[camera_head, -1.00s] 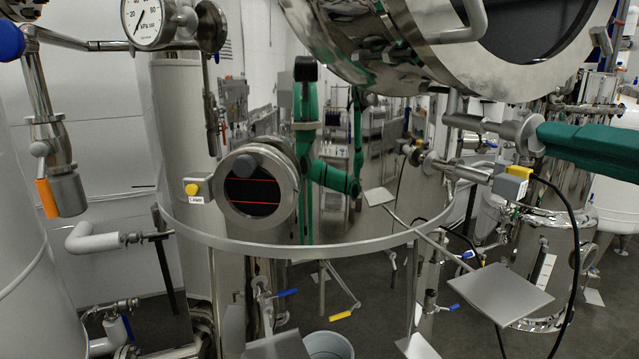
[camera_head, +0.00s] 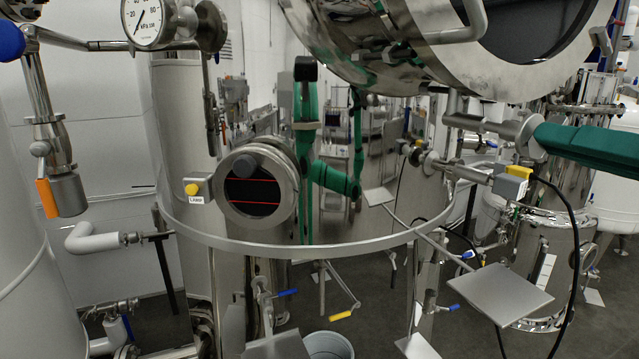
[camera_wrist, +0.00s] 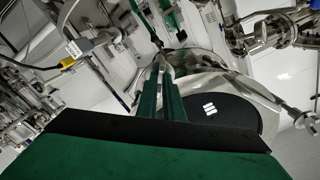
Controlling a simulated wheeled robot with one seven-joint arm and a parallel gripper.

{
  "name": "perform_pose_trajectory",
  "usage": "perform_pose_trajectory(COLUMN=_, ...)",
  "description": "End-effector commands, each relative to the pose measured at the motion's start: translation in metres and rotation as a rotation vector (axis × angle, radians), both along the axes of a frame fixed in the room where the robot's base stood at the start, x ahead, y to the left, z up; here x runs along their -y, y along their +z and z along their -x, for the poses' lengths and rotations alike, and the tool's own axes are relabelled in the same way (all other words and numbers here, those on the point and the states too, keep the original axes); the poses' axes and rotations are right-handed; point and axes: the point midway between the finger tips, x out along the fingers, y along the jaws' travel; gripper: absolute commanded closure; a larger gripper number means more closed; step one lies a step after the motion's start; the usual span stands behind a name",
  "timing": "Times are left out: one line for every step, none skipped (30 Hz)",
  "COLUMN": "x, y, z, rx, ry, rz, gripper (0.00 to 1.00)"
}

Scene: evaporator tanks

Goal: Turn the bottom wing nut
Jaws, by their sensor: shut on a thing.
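My gripper (camera_head: 540,133), with green fingers, reaches in from the right edge in the head view. Its fingertips are at a metal wing nut (camera_head: 523,130) on a fitting below the big shiny tank's round hatch (camera_head: 520,30). In the wrist view the two green fingers of my gripper (camera_wrist: 163,66) run forward close together. They are shut on a small metal piece, the wing nut, most of which the fingers hide. The dark round hatch window (camera_wrist: 215,112) lies just right of the fingers. Another nut (camera_wrist: 299,117) stands out at the far right, clear of my gripper.
A yellow-and-grey sensor (camera_head: 512,182) with a black cable hangs just below my gripper. A flat grey plate (camera_head: 500,292) sticks out lower down. A pressure gauge (camera_head: 147,20) and a round sight glass (camera_head: 255,185) are at the left. The floor shows between the tanks.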

Motion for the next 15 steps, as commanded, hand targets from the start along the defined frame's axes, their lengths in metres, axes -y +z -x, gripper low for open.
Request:
perform_pose_trajectory(x=-0.0008, y=-0.0014, z=-0.0001, rx=-0.002, ry=0.002, rz=0.006, gripper=1.00)
perform_pose_trajectory(x=-0.0007, y=-0.0014, z=-0.0001, rx=-0.002, ry=0.002, rz=0.005, gripper=1.00)
perform_pose_trajectory(x=-0.0008, y=-0.0015, z=-0.0001, rx=-0.002, ry=0.002, rz=0.005, gripper=1.00)
perform_pose_trajectory(x=-0.0008, y=-0.0015, z=-0.0001, rx=-0.002, ry=0.002, rz=0.004, gripper=1.00)
perform_pose_trajectory(x=-0.0008, y=-0.0015, z=-0.0001, rx=-0.002, ry=0.002, rz=0.004, gripper=1.00)
perform_pose_trajectory(x=-0.0007, y=-0.0016, z=-0.0001, rx=-0.002, ry=0.002, rz=0.004, gripper=1.00)
perform_pose_trajectory(x=-0.0008, y=-0.0015, z=-0.0002, rx=-0.002, ry=0.002, rz=0.007, gripper=1.00)
perform_pose_trajectory(x=-0.0008, y=-0.0015, z=-0.0002, rx=0.001, ry=0.002, rz=0.015, gripper=1.00)
perform_pose_trajectory(x=-0.0009, y=-0.0014, z=-0.0003, rx=0.008, ry=0.002, rz=0.032, gripper=1.00)
perform_pose_trajectory(x=-0.0009, y=-0.0014, z=-0.0003, rx=0.017, ry=0.002, rz=0.053, gripper=1.00)
perform_pose_trajectory(x=-0.0009, y=-0.0014, z=-0.0003, rx=0.027, ry=0.002, rz=0.074, gripper=1.00)
perform_pose_trajectory(x=-0.0008, y=-0.0015, z=-0.0002, rx=0.039, ry=0.002, rz=0.104, gripper=1.00)
perform_pose_trajectory(x=-0.0007, y=-0.0014, z=-0.0001, rx=0.047, ry=0.002, rz=0.123, gripper=1.00)
perform_pose_trajectory(x=-0.0006, y=-0.0015, z=-0.0002, rx=0.054, ry=0.002, rz=0.140, gripper=1.00)
perform_pose_trajectory(x=-0.0005, y=-0.0016, z=-0.0001, rx=0.061, ry=0.002, rz=0.158, gripper=1.00)
